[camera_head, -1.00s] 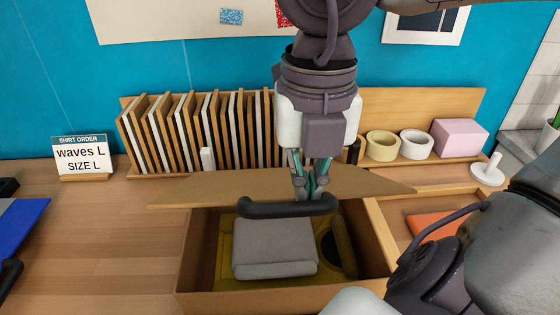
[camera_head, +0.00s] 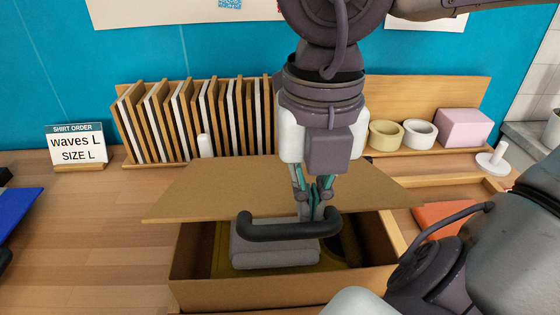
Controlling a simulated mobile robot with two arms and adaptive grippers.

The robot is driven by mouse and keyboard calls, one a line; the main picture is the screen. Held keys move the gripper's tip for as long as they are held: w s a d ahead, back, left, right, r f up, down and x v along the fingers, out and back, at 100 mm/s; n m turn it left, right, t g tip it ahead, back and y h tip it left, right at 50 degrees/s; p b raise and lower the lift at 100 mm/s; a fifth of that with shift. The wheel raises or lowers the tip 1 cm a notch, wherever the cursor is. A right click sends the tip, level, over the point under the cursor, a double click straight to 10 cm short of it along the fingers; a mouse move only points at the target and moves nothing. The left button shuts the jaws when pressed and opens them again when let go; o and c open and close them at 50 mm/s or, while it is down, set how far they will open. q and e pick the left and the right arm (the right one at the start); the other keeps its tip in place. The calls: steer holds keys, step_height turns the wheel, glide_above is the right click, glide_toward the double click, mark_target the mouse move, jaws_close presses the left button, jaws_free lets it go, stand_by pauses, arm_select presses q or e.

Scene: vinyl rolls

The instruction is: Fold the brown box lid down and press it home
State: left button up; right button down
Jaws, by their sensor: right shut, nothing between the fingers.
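The brown box (camera_head: 200,284) stands open on the table in the middle of the head view. Its flat brown lid (camera_head: 215,190) slopes over the back of the box, with its near edge raised and the front uncovered. A folded grey item (camera_head: 275,254) lies inside, partly hidden. A black curved bar (camera_head: 288,231) shows at the lid's near edge. My right gripper (camera_head: 314,216) is shut and empty, pointing down at the lid's near edge beside the bar; I cannot tell whether it touches the lid. My left gripper is not in view.
A wooden rack of upright boards (camera_head: 190,120) stands behind the box. Tape rolls (camera_head: 385,134) and a pink block (camera_head: 464,128) sit on a shelf at right. An orange item (camera_head: 440,216) lies in a tray beside the box.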

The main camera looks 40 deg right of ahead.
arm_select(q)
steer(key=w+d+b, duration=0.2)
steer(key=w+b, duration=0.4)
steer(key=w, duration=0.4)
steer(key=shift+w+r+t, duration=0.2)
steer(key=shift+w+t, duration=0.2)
arm_select(e)
step_height(320, 180, down, 7)
steer(key=s+a, duration=0.2)
steer(key=shift+s, duration=0.25)
stand_by(0.8)
steer(key=shift+f, duration=0.1)
